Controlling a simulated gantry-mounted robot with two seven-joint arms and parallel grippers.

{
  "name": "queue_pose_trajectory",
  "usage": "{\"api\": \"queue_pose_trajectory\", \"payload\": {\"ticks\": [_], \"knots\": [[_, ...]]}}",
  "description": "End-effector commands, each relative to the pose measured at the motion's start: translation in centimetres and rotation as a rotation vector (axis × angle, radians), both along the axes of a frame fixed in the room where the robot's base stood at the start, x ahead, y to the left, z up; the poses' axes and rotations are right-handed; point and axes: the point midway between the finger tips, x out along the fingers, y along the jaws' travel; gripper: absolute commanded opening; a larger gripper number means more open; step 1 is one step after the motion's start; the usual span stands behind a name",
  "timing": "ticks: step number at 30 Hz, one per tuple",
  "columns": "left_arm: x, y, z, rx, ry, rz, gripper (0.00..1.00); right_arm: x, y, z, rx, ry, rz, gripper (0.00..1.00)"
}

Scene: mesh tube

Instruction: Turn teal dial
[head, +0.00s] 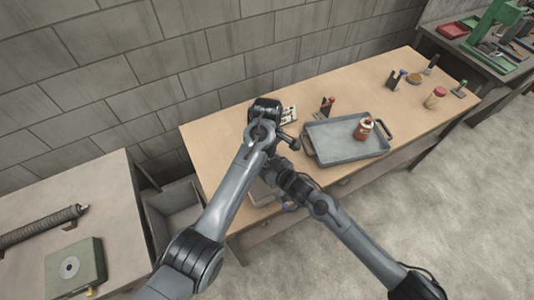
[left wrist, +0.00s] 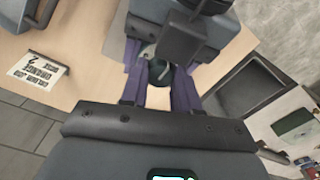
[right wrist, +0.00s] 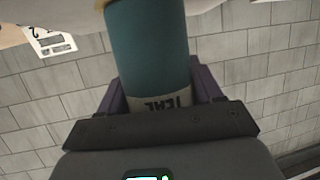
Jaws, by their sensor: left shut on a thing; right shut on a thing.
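A teal cylinder (right wrist: 148,45) with a white label reading "TEAL" upside down fills the middle of the right wrist view. The purple fingers of my right gripper (right wrist: 160,88) are shut on it from both sides. In the left wrist view the purple fingers of my left gripper (left wrist: 158,75) are shut on a small dark, rounded thing; it is partly hidden, and I cannot tell whether it is the dial. Part of my other arm covers the view above those fingers. In the head view my crossed arms hide both grasps.
A printed white card (left wrist: 38,72) lies beside the grasp on the wooden table (head: 225,140). A grey tray (head: 335,145) holds a red-and-white jar (head: 363,129). Holders and a jar (head: 435,97) stand further right. A grey bin (head: 175,208) sits left of the table.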

Motion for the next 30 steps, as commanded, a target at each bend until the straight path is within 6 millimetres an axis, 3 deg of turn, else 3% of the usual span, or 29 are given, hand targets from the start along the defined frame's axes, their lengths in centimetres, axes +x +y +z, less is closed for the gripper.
{"api": "queue_pose_trajectory", "payload": {"ticks": [11,12,16,30], "knots": [[0.0,-0.04,0.02,-0.001,-0.001,0.045,0.0,-0.03,0.04,-0.02,0.0,0.0,0.001,0.3],[0.0,-0.04,0.02,-0.001,-0.001,0.045,0.36,-0.03,0.04,-0.02,0.0,0.0,0.001,0.3],[0.01,-0.03,0.02,-0.001,-0.001,0.044,0.56,-0.03,0.04,-0.02,0.0,0.0,0.001,0.3],[0.07,-0.03,0.98,0.0,-0.003,0.044,0.57,-0.03,0.03,-0.01,0.0,0.0,0.001,0.3]]}}
